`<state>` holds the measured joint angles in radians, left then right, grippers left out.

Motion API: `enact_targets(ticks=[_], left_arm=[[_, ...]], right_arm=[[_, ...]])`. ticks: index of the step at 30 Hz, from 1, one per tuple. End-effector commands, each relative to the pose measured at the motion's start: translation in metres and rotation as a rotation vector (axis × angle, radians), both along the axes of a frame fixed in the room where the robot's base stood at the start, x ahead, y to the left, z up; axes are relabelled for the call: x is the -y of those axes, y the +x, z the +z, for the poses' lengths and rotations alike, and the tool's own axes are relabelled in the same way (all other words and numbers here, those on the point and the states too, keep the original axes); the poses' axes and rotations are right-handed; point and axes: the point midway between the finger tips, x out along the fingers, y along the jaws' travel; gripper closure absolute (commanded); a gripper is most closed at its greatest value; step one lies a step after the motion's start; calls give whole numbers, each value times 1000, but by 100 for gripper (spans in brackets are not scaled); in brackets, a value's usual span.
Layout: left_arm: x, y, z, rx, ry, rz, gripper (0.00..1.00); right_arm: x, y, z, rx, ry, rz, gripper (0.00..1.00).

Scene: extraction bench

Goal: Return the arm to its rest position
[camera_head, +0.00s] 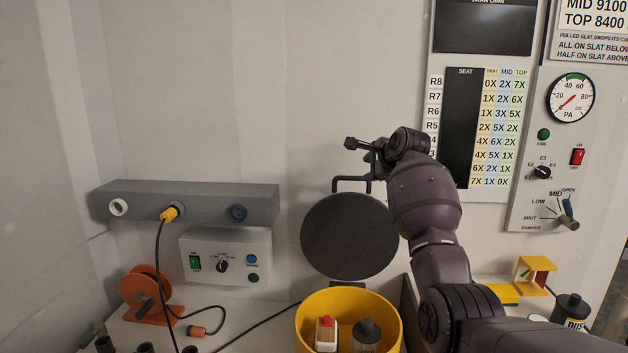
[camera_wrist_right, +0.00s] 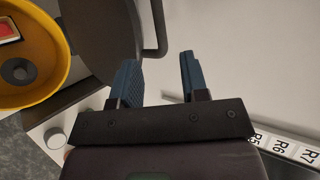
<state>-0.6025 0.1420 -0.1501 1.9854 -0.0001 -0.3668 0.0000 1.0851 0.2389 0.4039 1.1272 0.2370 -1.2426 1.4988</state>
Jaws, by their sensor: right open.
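My right arm comes in from the lower right in the head view and reaches up in front of the wall chart. Its gripper (camera_head: 364,150) is held in the air above the dark round lid (camera_head: 349,237), near the lid's bent handle (camera_head: 350,183). In the right wrist view the two blue fingers of the gripper (camera_wrist_right: 160,80) stand apart with nothing between them. The yellow bucket (camera_head: 302,325) stands below the lid, with a red-topped white container (camera_head: 326,334) and a dark-capped bottle (camera_head: 366,335) inside. My left gripper is in neither view.
A grey rail (camera_head: 205,203) with a yellow plug (camera_head: 169,213) and a control box (camera_head: 226,256) are on the left wall. An orange cable reel (camera_head: 145,290) stands below. At right are the gauge panel (camera_head: 545,205), a yellow stand (camera_head: 535,270) and a dark bottle (camera_head: 570,309).

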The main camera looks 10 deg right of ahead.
Motion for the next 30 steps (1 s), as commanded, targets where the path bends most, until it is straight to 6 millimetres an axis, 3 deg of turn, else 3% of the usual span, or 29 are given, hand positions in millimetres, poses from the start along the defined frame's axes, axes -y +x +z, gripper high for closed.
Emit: enact_targets(ticks=[7,15,18,23,26,30], left_arm=[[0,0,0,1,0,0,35],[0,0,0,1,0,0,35],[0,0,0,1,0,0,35],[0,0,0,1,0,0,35],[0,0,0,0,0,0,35],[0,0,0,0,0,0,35]], right_arm=[[4,6,12,107,-196,82,59],[2,1,83,409,-631,140,59],[0,-6,91,486,-790,147,59],[-3,-22,74,569,-1068,160,59],[-5,-35,50,596,-1223,173,59],[-9,-59,3,614,-1424,205,59]])
